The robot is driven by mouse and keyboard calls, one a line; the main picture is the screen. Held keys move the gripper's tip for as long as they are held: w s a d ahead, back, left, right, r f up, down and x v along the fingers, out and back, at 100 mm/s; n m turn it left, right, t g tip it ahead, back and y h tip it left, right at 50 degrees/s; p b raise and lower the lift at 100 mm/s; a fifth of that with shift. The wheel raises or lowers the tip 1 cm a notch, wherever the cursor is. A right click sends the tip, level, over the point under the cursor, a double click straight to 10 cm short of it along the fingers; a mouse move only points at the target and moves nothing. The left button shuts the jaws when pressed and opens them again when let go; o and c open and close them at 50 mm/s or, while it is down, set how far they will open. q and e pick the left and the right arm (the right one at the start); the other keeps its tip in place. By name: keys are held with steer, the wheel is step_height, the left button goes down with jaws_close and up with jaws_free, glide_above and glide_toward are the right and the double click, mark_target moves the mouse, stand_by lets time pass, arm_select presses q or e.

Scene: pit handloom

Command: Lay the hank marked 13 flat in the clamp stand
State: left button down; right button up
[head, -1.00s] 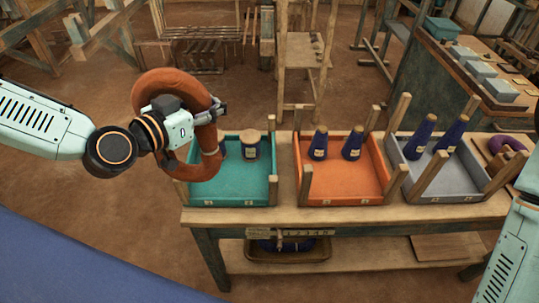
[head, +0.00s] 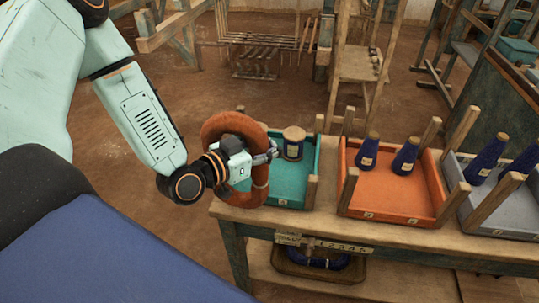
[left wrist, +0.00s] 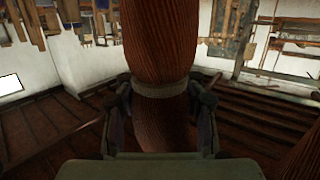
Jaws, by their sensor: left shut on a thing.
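A thick rust-orange hank (head: 233,121), bent into a ring, is upright in my left gripper (head: 266,156) in the head view. The fingers are shut on its right side, over the left part of the teal tray. In the left wrist view the hank (left wrist: 160,40) runs vertically between the fingers (left wrist: 160,118), with a pale band around it at the grip. No number is readable on it. I cannot make out a clamp stand for certain. My right gripper is not in view.
Wooden posts rise at the trays. A blue hank (head: 315,259) lies on the lower shelf.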

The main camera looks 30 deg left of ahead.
arm_select(q)
step_height(320, 180, down, 3)
steer(key=shift+a+r+b, duration=0.1)
steer(key=shift+r+b, duration=0.1)
steer(key=shift+b, duration=0.2)
steer(key=c, duration=1.5)
jaws_free()
steer(key=shift+a+f, duration=0.1)
steer(key=o, duration=0.4)
steer(key=shift+s+a, duration=0.1)
steer(key=shift+a, duration=0.2)
steer(key=o, duration=0.4)
steer(key=shift+d, duration=0.2)
steer(key=shift+c, duration=0.2)
steer(key=shift+d, duration=0.1)
steer(key=shift+a, duration=0.2)
